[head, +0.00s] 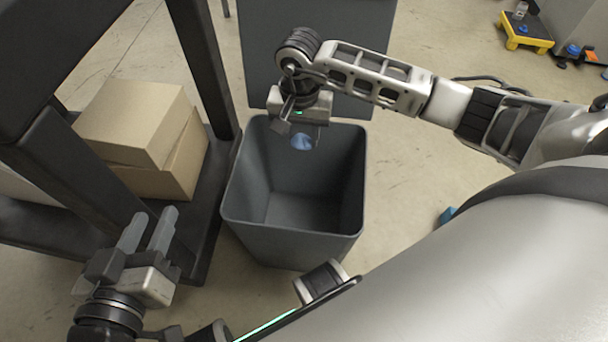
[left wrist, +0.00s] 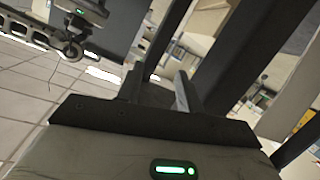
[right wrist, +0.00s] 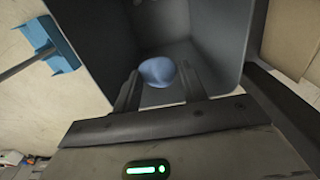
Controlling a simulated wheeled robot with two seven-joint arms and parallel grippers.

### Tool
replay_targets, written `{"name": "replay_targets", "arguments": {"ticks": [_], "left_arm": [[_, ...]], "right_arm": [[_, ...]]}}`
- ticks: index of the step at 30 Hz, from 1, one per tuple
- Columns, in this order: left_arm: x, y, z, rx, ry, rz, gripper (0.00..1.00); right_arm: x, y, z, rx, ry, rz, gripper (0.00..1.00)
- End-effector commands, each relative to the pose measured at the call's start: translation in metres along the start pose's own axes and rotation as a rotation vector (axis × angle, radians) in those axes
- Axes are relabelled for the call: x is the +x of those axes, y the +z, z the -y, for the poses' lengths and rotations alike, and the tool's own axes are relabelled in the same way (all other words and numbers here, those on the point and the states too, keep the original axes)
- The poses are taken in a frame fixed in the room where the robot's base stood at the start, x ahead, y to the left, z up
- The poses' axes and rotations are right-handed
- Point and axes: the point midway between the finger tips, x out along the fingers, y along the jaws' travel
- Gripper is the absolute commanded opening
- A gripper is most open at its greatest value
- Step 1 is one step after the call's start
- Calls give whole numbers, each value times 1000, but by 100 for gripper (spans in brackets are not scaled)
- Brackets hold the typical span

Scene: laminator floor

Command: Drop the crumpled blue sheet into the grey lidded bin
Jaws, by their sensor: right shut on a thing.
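The crumpled blue sheet (head: 302,142) is a small pale-blue ball below my right gripper (head: 300,122). In the right wrist view the blue sheet (right wrist: 158,72) sits between the fingertips, and my right gripper (right wrist: 160,92) is shut on it. The grey bin (head: 240,212) stands open on the floor, its inside empty where I can see. The sheet is over the far part of the bin's mouth. The raised grey lid (head: 275,60) stands behind the bin. My left gripper (head: 155,228) is open and empty, left of the bin, with its two fingers apart.
A dark rack (head: 215,80) with cardboard boxes (head: 135,125) stands close to the left of the bin. A blue thing (head: 448,214) lies on the floor to the right. A yellow stand (head: 522,38) is at the far right. The floor right of the bin is mostly clear.

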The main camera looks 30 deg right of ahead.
Motion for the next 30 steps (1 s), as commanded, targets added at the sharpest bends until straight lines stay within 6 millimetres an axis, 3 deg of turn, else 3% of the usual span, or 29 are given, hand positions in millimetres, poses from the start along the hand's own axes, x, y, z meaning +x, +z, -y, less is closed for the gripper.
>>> {"name": "replay_targets", "arguments": {"ticks": [3,13,14,16,25,30], "left_arm": [[2,0,-2,-31,18,-24,36],[2,-3,-4,-49,27,-32,36],[2,-3,-4,-49,27,-32,36],[2,-3,-4,-48,27,-33,36],[2,-4,-4,-46,26,-33,36],[0,-10,-4,-26,17,-31,36]], "right_arm": [[15,0,0,-1,1,1,21],[16,0,0,-1,0,0,21],[16,0,0,-1,0,0,50],[16,0,0,-1,1,0,67],[15,0,0,-1,0,-1,67],[-5,-1,0,-2,-2,-4,67]]}}
